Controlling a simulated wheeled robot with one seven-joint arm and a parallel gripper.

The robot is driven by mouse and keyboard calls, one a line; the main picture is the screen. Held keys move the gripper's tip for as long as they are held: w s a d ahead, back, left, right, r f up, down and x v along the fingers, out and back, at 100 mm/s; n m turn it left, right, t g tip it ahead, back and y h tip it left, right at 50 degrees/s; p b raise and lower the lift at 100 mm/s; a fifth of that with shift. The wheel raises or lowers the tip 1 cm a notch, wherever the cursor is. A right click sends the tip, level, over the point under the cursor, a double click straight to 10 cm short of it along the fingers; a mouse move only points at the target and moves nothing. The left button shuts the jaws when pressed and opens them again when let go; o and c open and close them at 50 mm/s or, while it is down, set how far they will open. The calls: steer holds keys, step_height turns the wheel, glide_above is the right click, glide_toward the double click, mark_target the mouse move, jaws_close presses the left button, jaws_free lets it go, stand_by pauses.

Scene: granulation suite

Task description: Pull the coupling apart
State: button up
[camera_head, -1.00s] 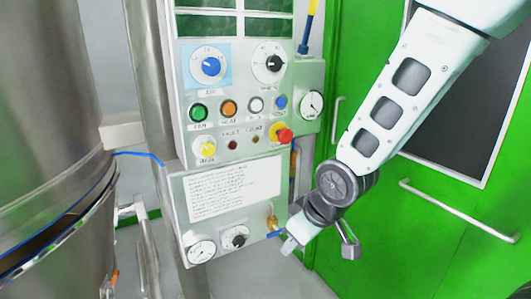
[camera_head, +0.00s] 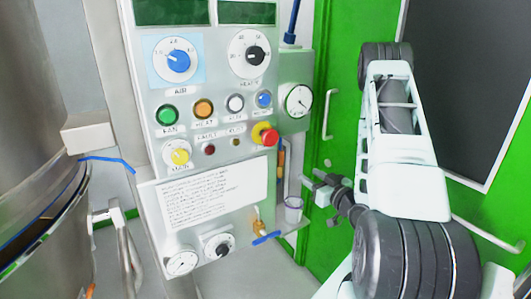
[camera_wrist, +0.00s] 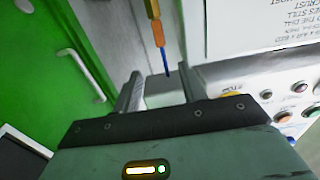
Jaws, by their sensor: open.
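My gripper (camera_head: 314,190) is beside the right side of the control panel in the head view, pointing left. A slim yellow-and-orange piece with a blue end (camera_wrist: 158,33) lies beyond the fingertips. It also shows as an orange piece on the panel's side in the head view (camera_head: 281,158). A brass fitting with a blue lever (camera_head: 260,229) sits at the panel's lower right. I cannot tell which of these is the coupling, or where its joint is.
The control panel (camera_head: 212,115) has knobs, buttons and a red stop button (camera_head: 264,134). A pale cup (camera_head: 293,209) sits on a small bracket near my gripper. A green door (camera_head: 335,60) with handles is behind my arm. A steel vessel (camera_head: 40,110) stands at left.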

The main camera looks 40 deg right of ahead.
mark_target(282, 155)
steer(key=b+x, duration=0.5)
steer(key=x, duration=1.2)
steer(key=shift+w+d, duration=0.1)
steer(key=shift+c, duration=0.3)
